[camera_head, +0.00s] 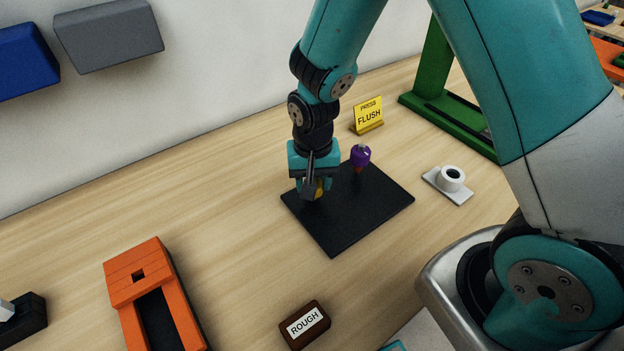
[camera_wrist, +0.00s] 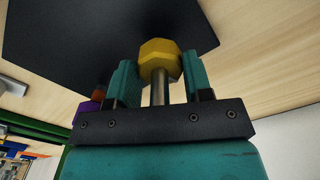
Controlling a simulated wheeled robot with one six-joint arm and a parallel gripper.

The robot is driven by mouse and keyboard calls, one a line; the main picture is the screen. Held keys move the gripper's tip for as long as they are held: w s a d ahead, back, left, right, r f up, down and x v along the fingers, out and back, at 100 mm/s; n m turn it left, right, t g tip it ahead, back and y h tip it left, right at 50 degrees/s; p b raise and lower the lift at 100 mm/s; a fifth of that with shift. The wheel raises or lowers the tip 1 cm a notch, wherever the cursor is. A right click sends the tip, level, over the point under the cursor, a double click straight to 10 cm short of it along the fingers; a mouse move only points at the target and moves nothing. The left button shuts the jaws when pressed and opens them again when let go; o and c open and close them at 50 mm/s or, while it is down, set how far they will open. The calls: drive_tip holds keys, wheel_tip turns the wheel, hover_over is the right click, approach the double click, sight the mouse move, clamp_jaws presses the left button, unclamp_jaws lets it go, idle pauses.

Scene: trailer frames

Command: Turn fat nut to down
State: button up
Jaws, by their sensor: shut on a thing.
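The yellow faceted nut (camera_head: 320,188) is mostly hidden behind my gripper in the head view. In the wrist view the yellow nut (camera_wrist: 159,58) sits between the two teal fingers, with a grey metal shaft (camera_wrist: 159,92) running from it toward the palm. My gripper (camera_head: 315,190) points down over the left part of the black plate (camera_head: 335,232). In the wrist view my gripper (camera_wrist: 158,68) is shut on the nut. A purple knob-like piece (camera_head: 360,154) with a reddish base stands on the plate's far side, to the right of my gripper.
A yellow "PRESS FLUSH" sign (camera_head: 368,116) stands behind the plate. A white ring on a small plate (camera_head: 450,180) lies to the right. An orange block fixture (camera_head: 140,275) and a "ROUGH" block (camera_head: 305,324) are in front. A green frame (camera_head: 432,75) stands at the back right.

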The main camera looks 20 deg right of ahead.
drive_tip(key=m, duration=0.4)
drive_tip(key=shift+w+r+m, duration=0.1)
drive_tip(key=shift+m, duration=0.2)
drive_tip(key=m, duration=0.3)
drive_tip(key=shift+m, duration=0.4)
drive_tip(key=m, duration=1.2)
drive_tip(key=shift+m, duration=0.3)
drive_tip(key=m, duration=0.5)
drive_tip(key=shift+m, duration=0.3)
drive_tip(key=o, duration=0.9)
